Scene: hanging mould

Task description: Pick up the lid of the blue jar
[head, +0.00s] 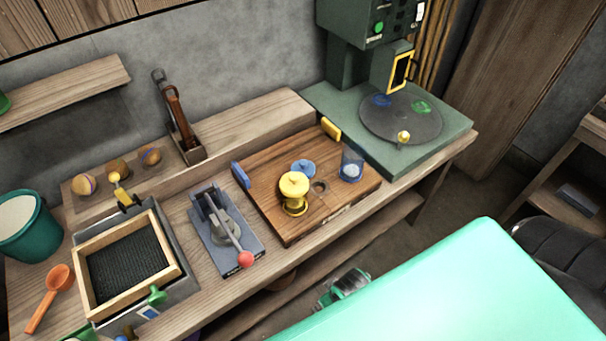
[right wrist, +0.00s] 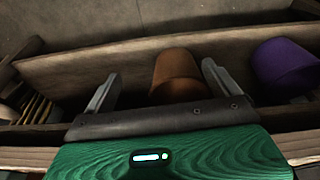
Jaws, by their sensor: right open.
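The blue lid (head: 302,168) lies on the wooden tray (head: 265,208), a round disc just behind the yellow jar. The blue jar (head: 351,167) stands open and apart from it, at the tray's right side, clear-walled with pale contents. The yellow jar (head: 294,205) has a yellow lid (head: 294,183) over it. My right gripper (right wrist: 159,73) is open, low down, away from the lid. An orange-brown pot (right wrist: 177,73) shows beyond and between its fingers; they do not visibly grip it. What seems to be this gripper shows below the bench (head: 345,286). My left gripper is not in view.
A lever press (head: 225,232) and a framed screen (head: 130,262) stand left of the tray. A green machine with a round plate (head: 400,115) stands right. A purple pot (right wrist: 285,68) stands right of the orange-brown one. The bench edge lies above my right gripper.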

